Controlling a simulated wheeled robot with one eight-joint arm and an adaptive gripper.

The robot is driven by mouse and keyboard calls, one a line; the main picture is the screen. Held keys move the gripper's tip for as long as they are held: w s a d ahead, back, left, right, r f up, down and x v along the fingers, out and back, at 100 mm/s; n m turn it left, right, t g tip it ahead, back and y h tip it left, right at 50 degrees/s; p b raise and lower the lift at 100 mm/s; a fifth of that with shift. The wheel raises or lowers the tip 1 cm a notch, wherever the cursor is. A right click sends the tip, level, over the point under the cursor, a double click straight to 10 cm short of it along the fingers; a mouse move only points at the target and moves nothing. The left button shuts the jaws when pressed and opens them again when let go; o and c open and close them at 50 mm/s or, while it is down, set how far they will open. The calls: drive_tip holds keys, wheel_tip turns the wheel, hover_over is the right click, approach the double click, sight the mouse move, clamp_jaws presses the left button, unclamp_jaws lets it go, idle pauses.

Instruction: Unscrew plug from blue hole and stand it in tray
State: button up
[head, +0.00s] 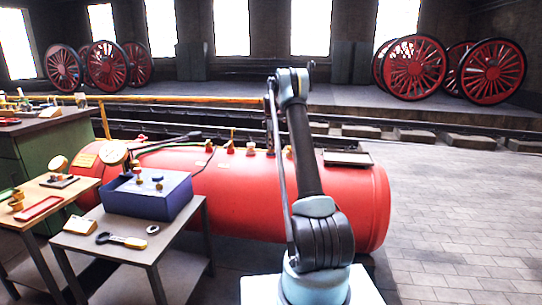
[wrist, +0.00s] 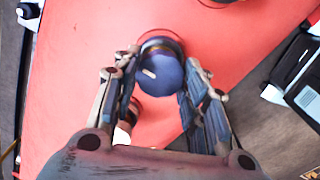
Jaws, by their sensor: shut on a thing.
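In the wrist view a round, dark blue plug head (wrist: 160,75) with a short pale mark sits between the fingers of my gripper (wrist: 160,68). The fingers are closed on its two sides. A dark ring shows behind its upper edge, against the red boiler (wrist: 80,90). Whether the plug is still in its hole cannot be told. A blue box-like tray (head: 150,205) with small knobbed pieces stands on a small table at left.
Several fittings, such as one brass fitting (head: 250,148), rise from the boiler top. Another bench (head: 35,187) stands farther left. The paved floor (head: 460,220) at right is clear.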

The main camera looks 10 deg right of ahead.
drive_tip(key=c, duration=0.6)
drive_tip(key=shift+r, duration=1.25)
drive_tip(key=shift+r, duration=1.85)
